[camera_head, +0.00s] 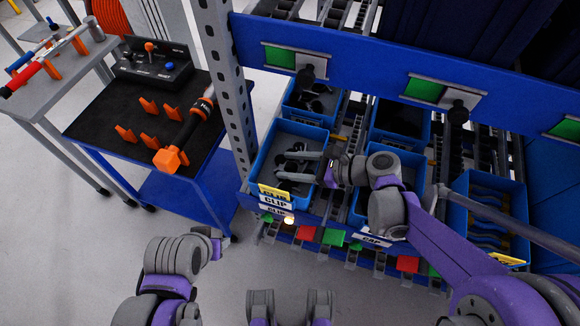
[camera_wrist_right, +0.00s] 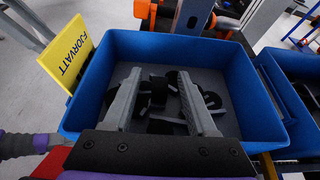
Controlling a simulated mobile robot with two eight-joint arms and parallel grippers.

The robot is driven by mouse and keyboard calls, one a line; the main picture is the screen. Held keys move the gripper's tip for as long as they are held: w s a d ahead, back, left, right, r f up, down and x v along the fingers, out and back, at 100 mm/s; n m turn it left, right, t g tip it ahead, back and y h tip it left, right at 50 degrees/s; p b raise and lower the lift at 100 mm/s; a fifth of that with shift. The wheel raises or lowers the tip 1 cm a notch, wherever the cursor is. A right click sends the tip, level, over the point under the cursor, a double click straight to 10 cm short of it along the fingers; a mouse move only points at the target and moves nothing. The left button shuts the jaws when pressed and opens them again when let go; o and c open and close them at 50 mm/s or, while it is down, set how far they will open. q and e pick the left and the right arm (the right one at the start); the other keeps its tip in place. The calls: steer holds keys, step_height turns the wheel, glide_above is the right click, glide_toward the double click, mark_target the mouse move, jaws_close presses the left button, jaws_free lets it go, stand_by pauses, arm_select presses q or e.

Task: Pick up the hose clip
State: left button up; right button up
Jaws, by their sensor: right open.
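Black hose clips (camera_wrist_right: 158,92) lie in a loose pile on the floor of a blue bin (camera_head: 262,145) with "CLIP" labels on its front. My right gripper (camera_head: 283,166) is over this bin, with its two grey fingers pointing down into it. In the right wrist view the fingers (camera_wrist_right: 160,75) are apart, with dark clips showing between and beyond them. The fingers hide part of the pile, and I cannot tell whether they touch a clip. My left arm shows at the lower left of the head view, but its fingers do not show.
Another blue bin (camera_head: 313,102) stands behind the clip bin, and a bin with blue-grey parts (camera_head: 487,215) stands at the right. A blue rack beam (camera_head: 370,55) crosses above the bins. A grey post (camera_head: 222,80) stands left of them, beside a cart with an orange-and-black tool (camera_head: 185,135).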

jaws_close()
stand_by(0.5)
